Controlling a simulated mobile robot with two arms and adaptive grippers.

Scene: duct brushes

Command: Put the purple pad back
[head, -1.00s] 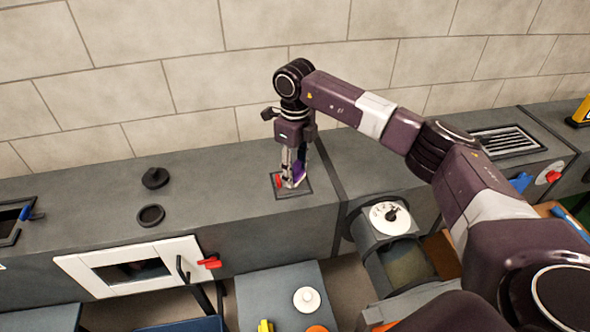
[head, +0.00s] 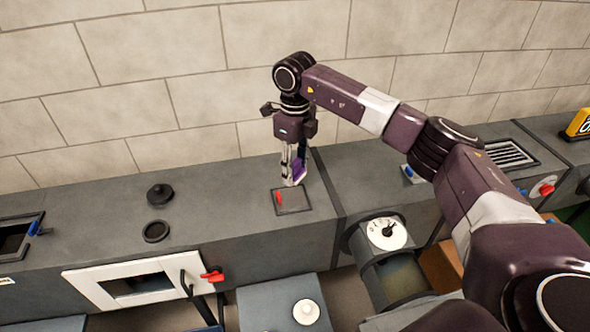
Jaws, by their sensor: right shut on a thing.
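The purple pad (head: 299,168) is in my right gripper (head: 293,180), which points straight down and is shut on it. The gripper's fingers cover part of the pad. They are over the back part of a square dark hatch (head: 293,201) with a red handle (head: 279,198), on top of the grey duct. I cannot tell whether the pad touches the hatch or hangs just above it. My left gripper is not in view.
A round black lid (head: 160,195) and a round opening (head: 156,231) are on the duct to the left. A white-framed door (head: 83,284) with a red latch is on the front. A vent grille (head: 510,154) is at right. A low grey block (head: 262,302) with a white knob (head: 306,312) stands in front.

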